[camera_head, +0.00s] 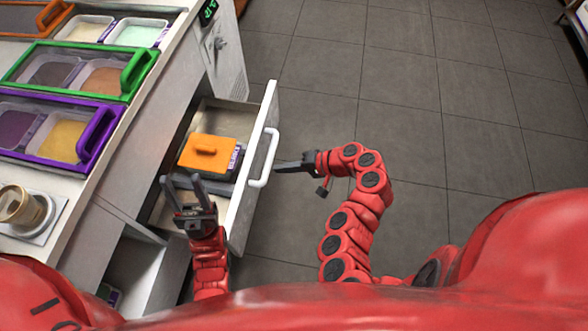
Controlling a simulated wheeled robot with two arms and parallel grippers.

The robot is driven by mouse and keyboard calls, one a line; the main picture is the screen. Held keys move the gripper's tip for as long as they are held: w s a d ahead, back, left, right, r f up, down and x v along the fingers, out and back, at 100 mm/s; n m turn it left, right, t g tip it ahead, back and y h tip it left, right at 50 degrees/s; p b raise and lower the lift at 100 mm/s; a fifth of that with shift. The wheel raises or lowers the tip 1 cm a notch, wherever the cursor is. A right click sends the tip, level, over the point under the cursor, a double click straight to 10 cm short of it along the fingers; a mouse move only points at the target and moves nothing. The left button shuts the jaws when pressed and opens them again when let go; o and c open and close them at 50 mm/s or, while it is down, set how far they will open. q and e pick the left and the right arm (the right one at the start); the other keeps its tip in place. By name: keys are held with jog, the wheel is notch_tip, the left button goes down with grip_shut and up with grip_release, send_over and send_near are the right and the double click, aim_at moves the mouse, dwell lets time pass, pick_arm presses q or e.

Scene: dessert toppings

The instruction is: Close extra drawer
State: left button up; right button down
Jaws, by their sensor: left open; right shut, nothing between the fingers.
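The white drawer (257,140) is pulled out from the counter and stands open. Its white bar handle (268,160) is on the outer face of the front. An orange box with a knob (207,152) and dark items lie inside it. My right gripper (278,167) is shut and empty; its tips are at the handle, but I cannot tell whether they touch it. My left gripper (183,178) is open and empty, over the near part of the drawer.
The counter at left carries a green-framed container (75,47), a purple-framed container (100,133) and a cup (22,206) on a white plate. An open compartment (133,265) is below the counter. The tiled floor (440,110) at right is clear.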

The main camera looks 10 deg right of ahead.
aim_at(251, 167)
jog(key=a, duration=0.1)
jog(key=w+a, duration=0.1)
jog(key=a, duration=0.1)
jog(key=a+f, duration=0.1)
jog(key=a, duration=0.1)
jog(key=shift+w+a+f+p, duration=0.1)
jog(key=shift+w+a+p, duration=0.15)
jog(key=shift+w+p, duration=0.15)
jog(key=shift+w+a+f, duration=0.1)
jog(key=shift+w+a, duration=0.15)
jog(key=shift+a, duration=0.25)
